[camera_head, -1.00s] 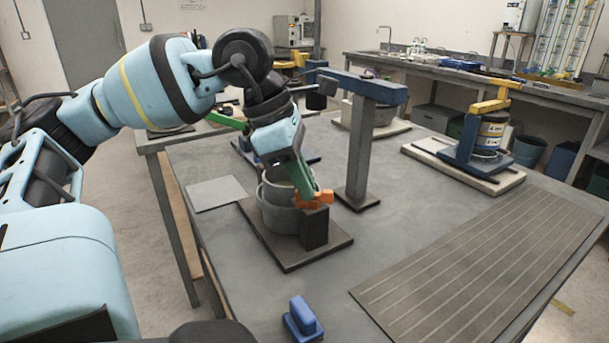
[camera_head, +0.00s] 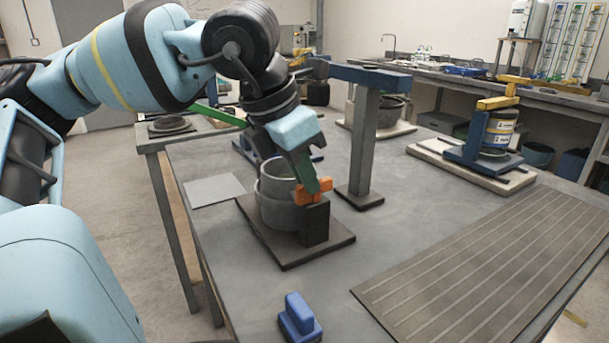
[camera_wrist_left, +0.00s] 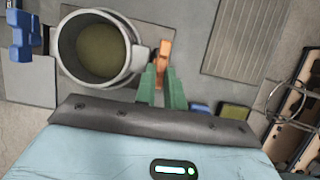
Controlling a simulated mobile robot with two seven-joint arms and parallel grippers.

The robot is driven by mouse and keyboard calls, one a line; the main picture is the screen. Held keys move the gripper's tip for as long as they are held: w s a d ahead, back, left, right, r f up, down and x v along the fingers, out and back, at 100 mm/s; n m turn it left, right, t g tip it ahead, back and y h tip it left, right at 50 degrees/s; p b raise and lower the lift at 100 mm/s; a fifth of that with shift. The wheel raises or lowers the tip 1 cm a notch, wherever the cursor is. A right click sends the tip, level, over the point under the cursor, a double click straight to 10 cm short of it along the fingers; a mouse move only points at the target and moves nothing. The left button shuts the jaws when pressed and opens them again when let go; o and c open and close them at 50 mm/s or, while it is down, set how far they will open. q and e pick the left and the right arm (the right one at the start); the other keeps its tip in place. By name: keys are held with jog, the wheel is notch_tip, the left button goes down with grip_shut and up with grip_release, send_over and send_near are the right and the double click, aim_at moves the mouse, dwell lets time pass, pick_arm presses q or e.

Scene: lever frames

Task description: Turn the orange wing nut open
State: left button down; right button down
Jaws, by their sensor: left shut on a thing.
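The orange wing nut (camera_head: 316,190) sits on top of a dark block (camera_head: 314,222) beside a grey round pot (camera_head: 277,205) on a dark base plate (camera_head: 290,256). My left gripper (camera_head: 312,184) reaches down from above, its green fingers at the wing nut. In the left wrist view, the two green fingers (camera_wrist_left: 162,75) close on the orange wing nut (camera_wrist_left: 165,52), next to the pot (camera_wrist_left: 97,50). The fingers hide part of the nut. My right gripper is in neither view.
A grey post with a blue arm (camera_head: 365,140) stands close to the right of the pot. A blue block (camera_head: 299,316) lies at the table's front. A ribbed dark mat (camera_head: 480,250) covers the right side. A blue clamp stand with a can (camera_head: 497,130) is farther back.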

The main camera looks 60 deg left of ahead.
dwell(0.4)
pick_arm(q)
jog(key=c, duration=1.5)
grip_release()
jog(key=p+v, duration=0.1)
jog(key=v, duration=0.7)
jog(key=shift+f, duration=0.15)
